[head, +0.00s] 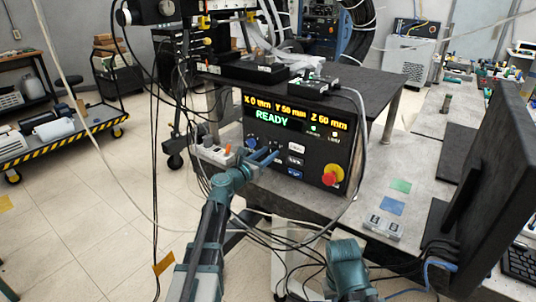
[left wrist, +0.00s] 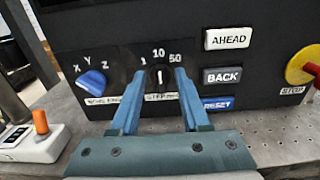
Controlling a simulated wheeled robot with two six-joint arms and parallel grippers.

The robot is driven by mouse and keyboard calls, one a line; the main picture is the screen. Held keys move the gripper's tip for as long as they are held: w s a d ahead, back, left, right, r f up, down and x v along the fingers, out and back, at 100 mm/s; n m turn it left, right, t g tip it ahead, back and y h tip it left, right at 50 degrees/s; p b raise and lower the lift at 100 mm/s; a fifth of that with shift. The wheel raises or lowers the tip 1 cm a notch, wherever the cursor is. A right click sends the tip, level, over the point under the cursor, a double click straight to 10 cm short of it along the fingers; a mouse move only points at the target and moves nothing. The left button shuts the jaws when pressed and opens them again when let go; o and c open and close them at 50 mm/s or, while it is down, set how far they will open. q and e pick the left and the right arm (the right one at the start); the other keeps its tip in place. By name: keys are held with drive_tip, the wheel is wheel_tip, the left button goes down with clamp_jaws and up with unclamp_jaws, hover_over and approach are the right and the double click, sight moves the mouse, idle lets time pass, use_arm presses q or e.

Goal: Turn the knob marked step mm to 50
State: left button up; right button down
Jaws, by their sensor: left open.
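The step mm knob (left wrist: 160,77) is a small black knob on the dark control box (head: 298,145). The marks 1, 10 and 50 run over it, and its white line points up, toward 10. Its label below is partly covered by my fingers. My left gripper (left wrist: 154,80) is open, with one blue finger on each side of the knob; I cannot tell whether they touch it. In the head view my left gripper (head: 264,156) is in front of the panel's lower left and hides the knob. My right gripper is not in view.
A blue X Y Z knob (left wrist: 92,83) sits left of the step knob. AHEAD (left wrist: 228,38), BACK (left wrist: 222,76) and RESET (left wrist: 217,104) buttons are to the right. A red stop knob (head: 332,175) is further right. The display (head: 290,115) reads X 0, Y 50, Z 60 mm, READY.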

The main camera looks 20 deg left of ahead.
use_arm(q)
drive_tip(key=shift+w+d, duration=0.1)
drive_tip(key=shift+w, duration=0.1)
clamp_jaws()
idle(0.5)
drive_tip(key=shift+s+d+f+m, duration=0.1)
drive_tip(key=shift+d+m, duration=0.05)
drive_tip(key=shift+m, duration=2)
drive_tip(key=shift+s+d+f+m, duration=0.1)
drive_tip(key=shift+d+m, duration=0.05)
drive_tip(key=shift+m, duration=2.3)
